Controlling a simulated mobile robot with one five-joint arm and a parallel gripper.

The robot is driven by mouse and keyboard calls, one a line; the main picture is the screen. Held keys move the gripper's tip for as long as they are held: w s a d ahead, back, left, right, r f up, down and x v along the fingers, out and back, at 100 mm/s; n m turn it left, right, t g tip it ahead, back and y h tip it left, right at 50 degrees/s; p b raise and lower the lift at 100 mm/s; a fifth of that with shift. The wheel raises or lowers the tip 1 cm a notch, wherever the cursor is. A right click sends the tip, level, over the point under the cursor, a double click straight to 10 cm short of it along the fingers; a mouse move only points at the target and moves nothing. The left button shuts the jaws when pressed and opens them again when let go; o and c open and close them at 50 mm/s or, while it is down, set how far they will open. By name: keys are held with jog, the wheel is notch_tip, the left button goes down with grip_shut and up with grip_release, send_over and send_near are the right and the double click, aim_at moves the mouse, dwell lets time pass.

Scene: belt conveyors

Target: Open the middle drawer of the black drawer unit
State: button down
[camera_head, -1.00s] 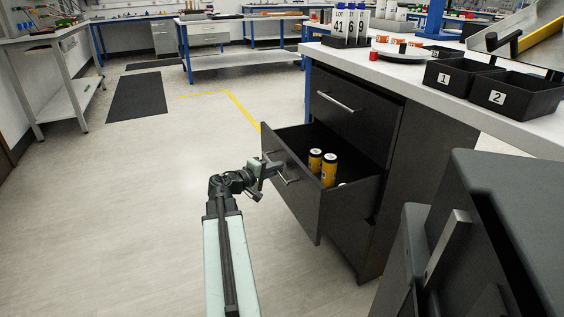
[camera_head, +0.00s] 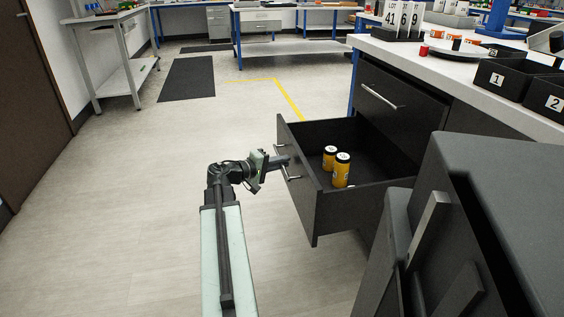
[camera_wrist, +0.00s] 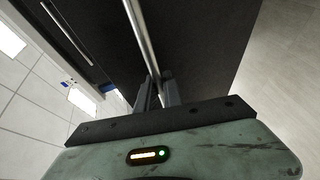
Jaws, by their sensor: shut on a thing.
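The black drawer unit (camera_head: 402,115) stands under the white worktop at the right in the head view. In the wrist view the handle (camera_wrist: 142,38) runs between my gripper's fingers (camera_wrist: 157,92), with the dark drawer front (camera_wrist: 205,50) beyond. The upper drawer (camera_head: 390,100) is shut. The lower part of the unit is mostly hidden.
Black bins marked 1 (camera_head: 500,80) and 2 (camera_head: 548,97) and number blocks (camera_head: 404,14) stand on the worktop (camera_head: 440,62). Open floor (camera_head: 130,200) lies at the left. A dark mat (camera_head: 187,78) and workbenches are farther back.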

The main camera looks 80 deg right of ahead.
jog(key=shift+d+r, duration=0.1)
jog(key=shift+d, duration=0.05)
jog(key=c, duration=1.5)
grip_release()
jog(key=shift+c, duration=0.2)
jog(key=shift+o, duration=0.2)
jog(key=shift+s, duration=0.1)
jog(key=p+v, duration=0.1)
jog(key=v, duration=0.7)
